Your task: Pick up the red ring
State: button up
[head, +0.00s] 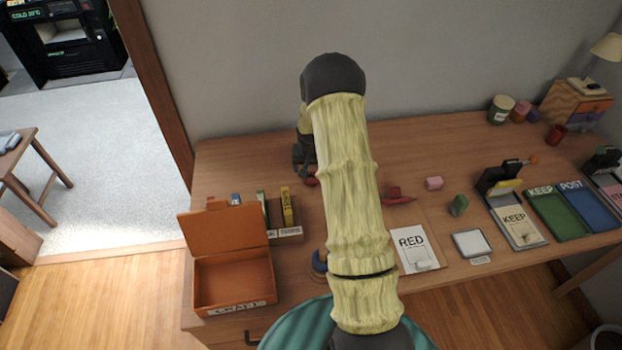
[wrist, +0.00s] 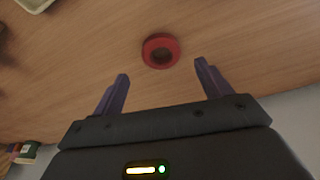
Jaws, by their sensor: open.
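The red ring (wrist: 147,56) lies flat on the wooden table in the wrist view, with a dark centre. It is just beyond my gripper (wrist: 161,72), roughly centred between the two fingertips and not enclosed by them. My gripper is open and empty, with dark purple fingers spread apart. In the head view my gripper (head: 304,168) points down over the back of the table, left of my pale arm. A small red piece beside the arm there (head: 310,182) looks like the ring, partly hidden by the arm.
An open orange box labelled CRAFT (head: 233,285) stands at front left, with a small divided holder (head: 287,232) beside it. A red stamp-like object on a red dish (head: 398,198), a pink block (head: 433,183) and a green block (head: 459,205) are to the right. The back left table is clear.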

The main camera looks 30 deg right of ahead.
aim_at(311, 179)
jog(key=shift+p+x, duration=0.4)
jog(key=shift+x, duration=1.95)
jog(key=shift+a, duration=0.2)
jog(key=c, duration=1.1)
jog(key=shift+o, duration=0.2)
notch_tip(311, 179, up, 10)
jog(key=b, duration=0.1)
jog(key=shift+s+f, duration=0.1)
jog(key=shift+s, duration=0.05)
